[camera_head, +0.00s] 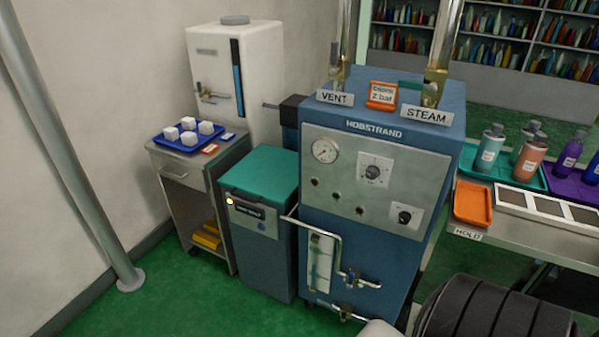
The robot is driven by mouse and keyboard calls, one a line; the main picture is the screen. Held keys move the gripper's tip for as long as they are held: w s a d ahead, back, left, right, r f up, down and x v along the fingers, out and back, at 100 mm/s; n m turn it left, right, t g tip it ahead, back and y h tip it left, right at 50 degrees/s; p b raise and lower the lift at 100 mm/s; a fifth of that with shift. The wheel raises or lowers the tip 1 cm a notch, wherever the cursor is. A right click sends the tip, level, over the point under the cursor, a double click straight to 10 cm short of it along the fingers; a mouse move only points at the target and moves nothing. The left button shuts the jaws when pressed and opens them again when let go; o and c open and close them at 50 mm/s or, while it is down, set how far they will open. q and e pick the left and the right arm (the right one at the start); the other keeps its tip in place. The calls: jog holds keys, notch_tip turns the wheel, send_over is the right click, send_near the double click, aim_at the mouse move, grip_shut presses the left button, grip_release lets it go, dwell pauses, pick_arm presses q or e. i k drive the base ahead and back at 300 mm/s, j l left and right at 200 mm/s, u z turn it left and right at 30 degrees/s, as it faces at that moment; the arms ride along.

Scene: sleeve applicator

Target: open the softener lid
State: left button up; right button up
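A dark blue cabinet (257,258) stands on the floor left of the big blue boiler, and I take it for the softener. Its flat teal lid (262,171) lies shut on top. A small label panel (249,215) with a pale, glowing round spot at its left is on the front below the lid; its print is too small to read. Neither of my grippers is in view, and nothing touches the lid.
A blue boiler (378,180) with a pipe and valve (355,277) stands close on the right. A white tank (238,75) is behind. A cart (183,171) at left bears a blue tray (177,142) of white blocks.

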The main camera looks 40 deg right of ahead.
aim_at(268, 172)
jog(key=z, duration=1.05)
